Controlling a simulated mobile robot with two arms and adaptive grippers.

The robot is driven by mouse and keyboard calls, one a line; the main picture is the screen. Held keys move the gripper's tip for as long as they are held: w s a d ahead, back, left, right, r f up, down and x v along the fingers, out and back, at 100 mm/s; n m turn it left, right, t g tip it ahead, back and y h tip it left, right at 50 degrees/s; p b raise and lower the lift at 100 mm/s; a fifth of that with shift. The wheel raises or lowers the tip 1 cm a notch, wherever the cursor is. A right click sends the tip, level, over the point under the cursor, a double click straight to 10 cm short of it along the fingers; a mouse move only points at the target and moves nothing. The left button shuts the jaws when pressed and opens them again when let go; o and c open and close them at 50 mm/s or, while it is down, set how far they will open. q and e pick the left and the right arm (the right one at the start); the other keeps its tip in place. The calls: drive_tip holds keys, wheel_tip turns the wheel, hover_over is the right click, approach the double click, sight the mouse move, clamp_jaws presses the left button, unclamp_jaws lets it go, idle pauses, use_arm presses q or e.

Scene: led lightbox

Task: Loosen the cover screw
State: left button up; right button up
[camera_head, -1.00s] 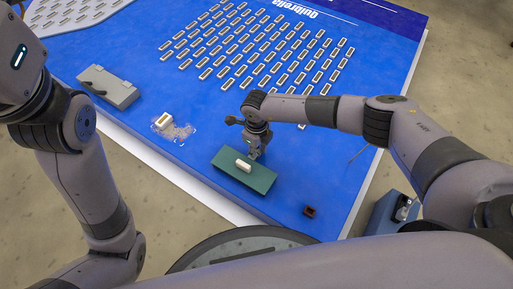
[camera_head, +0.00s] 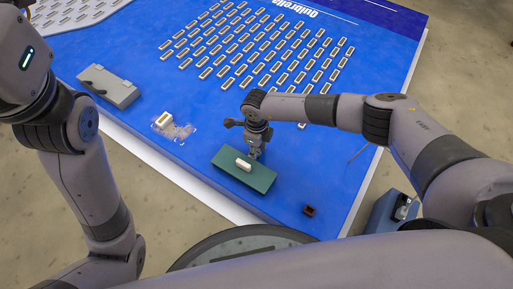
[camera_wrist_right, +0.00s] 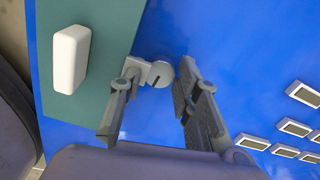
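A round grey disc with a dark slot (camera_wrist_right: 162,73), which looks like a slotted screw head, shows in the right wrist view at the edge of the green board (camera_wrist_right: 100,20). My right gripper (camera_wrist_right: 160,85) has its fingers apart on either side of it. The left finger looks close to the disc's grey mount; a small gap shows at the right finger. Whether either finger touches is unclear. In the head view my right gripper (camera_head: 255,153) is low at the board's far edge (camera_head: 262,185) and hides the disc. My left gripper is out of view.
A white block (camera_head: 243,165) lies on the green board. A grey case (camera_head: 110,87), a pale block on clear wrap (camera_head: 164,119) and a small dark red box (camera_head: 309,210) are on the blue table. Many small modules (camera_head: 265,45) fill the back.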

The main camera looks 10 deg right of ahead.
sight(257, 151)
drive_tip(key=shift+o, duration=1.4)
drive_tip(key=shift+r, duration=4)
